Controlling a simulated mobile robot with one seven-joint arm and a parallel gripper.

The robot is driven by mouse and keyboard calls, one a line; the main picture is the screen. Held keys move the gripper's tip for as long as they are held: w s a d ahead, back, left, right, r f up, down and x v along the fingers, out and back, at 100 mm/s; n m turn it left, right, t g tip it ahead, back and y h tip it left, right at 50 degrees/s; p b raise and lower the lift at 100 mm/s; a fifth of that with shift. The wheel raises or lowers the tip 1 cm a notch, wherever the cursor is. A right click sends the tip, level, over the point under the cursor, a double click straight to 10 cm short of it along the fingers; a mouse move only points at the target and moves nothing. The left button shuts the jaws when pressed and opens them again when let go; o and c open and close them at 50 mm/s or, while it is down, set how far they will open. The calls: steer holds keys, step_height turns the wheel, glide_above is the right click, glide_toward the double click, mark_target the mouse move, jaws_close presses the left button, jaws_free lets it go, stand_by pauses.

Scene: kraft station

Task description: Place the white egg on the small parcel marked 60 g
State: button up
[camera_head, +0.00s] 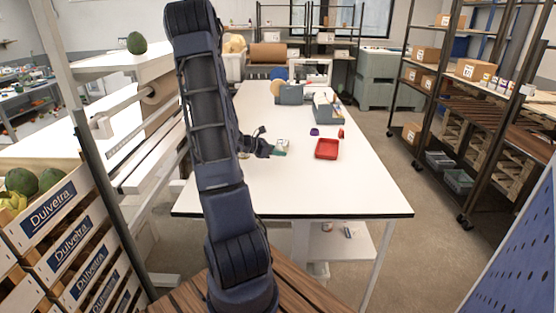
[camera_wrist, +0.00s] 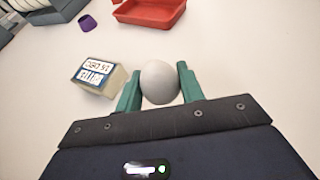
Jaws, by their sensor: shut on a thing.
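A white egg (camera_wrist: 159,82) sits between the two green fingertips of my gripper (camera_wrist: 160,88) in the wrist view, and the gripper is shut on it. A small parcel (camera_wrist: 97,76) with a white and blue label lies on the white table just left of the left finger. The label's print is too blurred to read a weight. It is close to the finger; I cannot tell whether they touch. In the head view my gripper (camera_head: 279,149) is low over the table's middle, and the egg and parcel cannot be made out clearly there.
A red tray (camera_head: 326,149) lies right of my gripper on the white table (camera_head: 340,185). A small purple item (camera_head: 314,132) and a small red item (camera_head: 340,133) are beyond it. Grey equipment (camera_head: 325,107) stands further back. The table's near right part is clear.

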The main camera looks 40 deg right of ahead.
mark_target(278, 164)
steer(key=shift+f, duration=1.9)
steer(key=shift+f, duration=0.1)
steer(key=o, duration=0.8)
steer(key=shift+c, duration=0.2)
